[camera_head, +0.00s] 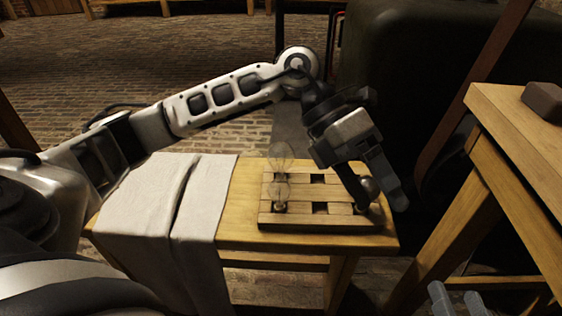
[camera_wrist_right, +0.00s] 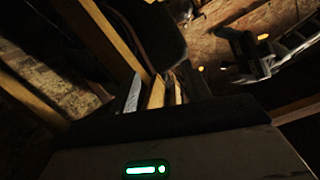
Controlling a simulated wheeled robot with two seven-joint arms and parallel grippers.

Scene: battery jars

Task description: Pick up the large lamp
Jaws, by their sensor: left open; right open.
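A wooden rack (camera_head: 320,221) with square holes stands on the small table. Two clear glass lamps stand at its left side, a rear one (camera_head: 281,155) and a front one (camera_head: 281,188); the two overlap in view. A dark round object (camera_head: 370,187), perhaps another lamp, is at the rack's right side. I cannot tell which is the large lamp. My left gripper (camera_head: 378,204) is open and points down at the rack's right side, its fingers on either side of the dark round object in view. Contact is not clear. My right gripper (camera_head: 456,300) is open at the bottom right, away from the rack.
A pale cloth (camera_head: 155,200) covers the left part of the small table (camera_head: 240,225). A taller wooden table (camera_head: 510,130) with a dark block (camera_head: 545,101) stands at the right. A large dark object (camera_head: 430,80) is behind the rack. The right wrist view is dark.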

